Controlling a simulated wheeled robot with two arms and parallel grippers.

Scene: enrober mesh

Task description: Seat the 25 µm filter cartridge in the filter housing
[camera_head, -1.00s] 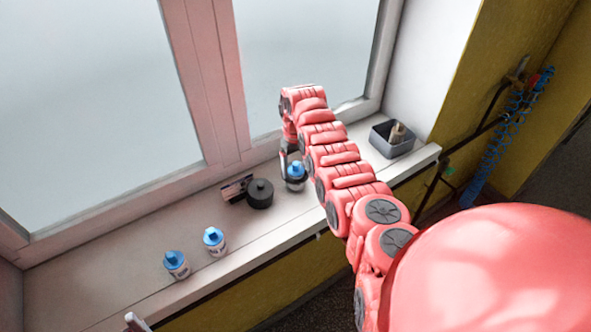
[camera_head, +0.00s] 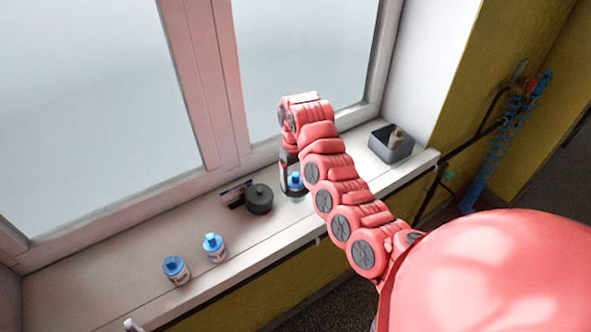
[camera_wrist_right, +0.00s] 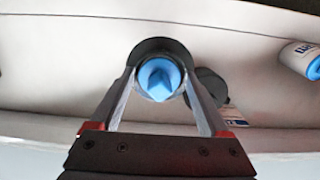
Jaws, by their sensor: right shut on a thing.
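My right gripper (camera_wrist_right: 160,95) is shut on a blue-topped cartridge (camera_wrist_right: 160,78), with one finger on each side of it. In the head view the blue top (camera_head: 295,180) shows below my wrist, over the window sill. A dark round rim (camera_wrist_right: 160,46), which looks like the filter housing, surrounds the cartridge in the wrist view. I cannot tell how deep the cartridge sits in it. Two more blue-topped cartridges, one nearer (camera_head: 176,270) and one farther right (camera_head: 215,247), stand upright on the sill to the left. Their micron labels are unreadable. My left gripper is out of view.
A dark grey bin (camera_head: 390,145) stands at the sill's right end.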

